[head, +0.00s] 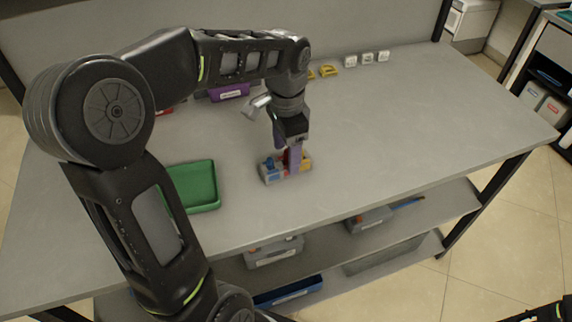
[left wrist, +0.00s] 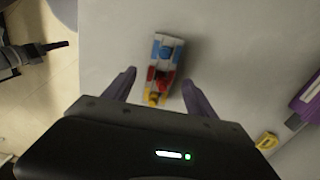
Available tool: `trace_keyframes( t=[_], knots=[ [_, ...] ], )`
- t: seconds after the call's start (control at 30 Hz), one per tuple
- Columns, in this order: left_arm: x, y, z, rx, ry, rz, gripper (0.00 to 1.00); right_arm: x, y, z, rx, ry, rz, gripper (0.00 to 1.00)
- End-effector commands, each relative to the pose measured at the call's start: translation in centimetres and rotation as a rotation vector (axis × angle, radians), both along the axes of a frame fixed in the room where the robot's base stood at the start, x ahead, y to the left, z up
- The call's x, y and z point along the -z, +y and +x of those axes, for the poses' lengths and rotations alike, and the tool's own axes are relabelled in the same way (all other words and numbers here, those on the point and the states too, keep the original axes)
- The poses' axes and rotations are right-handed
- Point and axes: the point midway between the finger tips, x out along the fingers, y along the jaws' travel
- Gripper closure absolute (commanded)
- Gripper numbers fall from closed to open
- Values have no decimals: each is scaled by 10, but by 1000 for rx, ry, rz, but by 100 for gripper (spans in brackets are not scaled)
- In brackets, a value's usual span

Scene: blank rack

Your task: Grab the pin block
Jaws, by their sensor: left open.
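The pin block (head: 272,181) is a small grey block with blue, red and yellow pins, lying on the grey table near its front edge. My left gripper (head: 293,164) points down over it, with purple fingers, and hides part of it. In the left wrist view the block (left wrist: 168,52) extends forward from between the two open fingertips (left wrist: 158,80). The fingers stand on either side, with visible gaps to the block. My right gripper is not in view.
A green tray (head: 205,204) lies left of the block. A purple bin (head: 229,91), yellow pieces (head: 328,71) and small white blocks (head: 367,58) stand along the back. The table right of the block is clear. Grey bins (head: 274,252) sit on the shelf below.

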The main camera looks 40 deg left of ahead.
Motion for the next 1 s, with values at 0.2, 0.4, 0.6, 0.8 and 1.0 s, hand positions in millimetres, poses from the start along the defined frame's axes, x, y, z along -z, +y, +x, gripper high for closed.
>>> trace_keyframes(
  t=[0.2,0.4,0.6,0.8,1.0],
  knots=[
    [31,1,-1,-1,4,0,35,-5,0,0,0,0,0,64],
    [37,1,-1,-1,-1,1,35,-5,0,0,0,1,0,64],
    [37,1,-1,-1,-1,1,35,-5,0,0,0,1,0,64],
    [37,1,0,-1,-1,1,35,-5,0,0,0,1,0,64],
    [36,1,-1,-1,-1,1,44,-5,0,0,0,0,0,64]
  ],
)
